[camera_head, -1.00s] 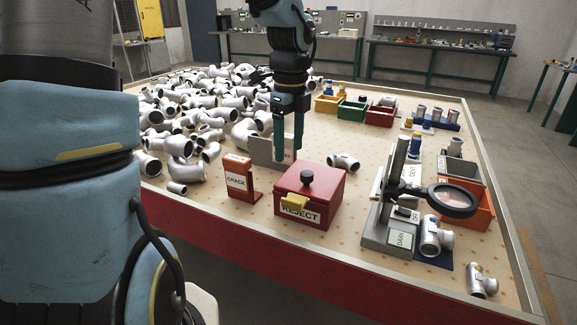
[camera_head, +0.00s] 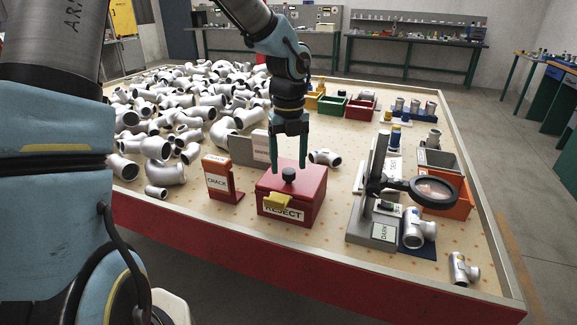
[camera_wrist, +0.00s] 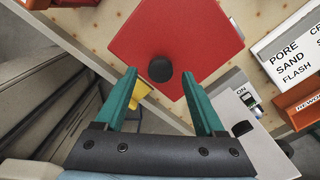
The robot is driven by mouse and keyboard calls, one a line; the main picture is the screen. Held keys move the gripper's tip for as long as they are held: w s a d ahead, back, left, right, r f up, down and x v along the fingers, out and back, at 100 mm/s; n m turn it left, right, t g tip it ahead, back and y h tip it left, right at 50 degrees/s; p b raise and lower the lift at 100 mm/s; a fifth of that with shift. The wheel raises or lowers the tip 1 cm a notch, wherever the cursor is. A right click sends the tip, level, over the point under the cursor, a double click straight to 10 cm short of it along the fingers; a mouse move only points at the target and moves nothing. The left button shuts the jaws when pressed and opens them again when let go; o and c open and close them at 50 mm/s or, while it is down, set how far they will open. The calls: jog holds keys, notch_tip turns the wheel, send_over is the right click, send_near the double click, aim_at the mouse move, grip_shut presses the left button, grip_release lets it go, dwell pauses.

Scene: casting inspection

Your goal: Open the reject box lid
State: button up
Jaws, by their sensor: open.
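The red reject box (camera_head: 290,207) stands near the front edge of the table, its red lid (camera_head: 268,182) shut. A black round knob (camera_head: 289,175) sits on top of the lid. A yellow tab (camera_head: 277,201) is on the front above the REJECT label. My gripper (camera_head: 290,165) points down over the box, its teal fingers apart around the knob's sides in the head view. In the wrist view the gripper (camera_wrist: 167,75) is open and empty, with the knob (camera_wrist: 160,69) between and just beyond the fingertips, against the red lid (camera_wrist: 190,30). Whether a finger touches the knob I cannot tell.
A grey plate (camera_head: 250,150) and a pipe fitting (camera_head: 325,157) are behind. Many fittings are heaped at the back left.

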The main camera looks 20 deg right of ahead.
jog(key=shift+f, duration=0.9)
grip_shut()
dwell(0.9)
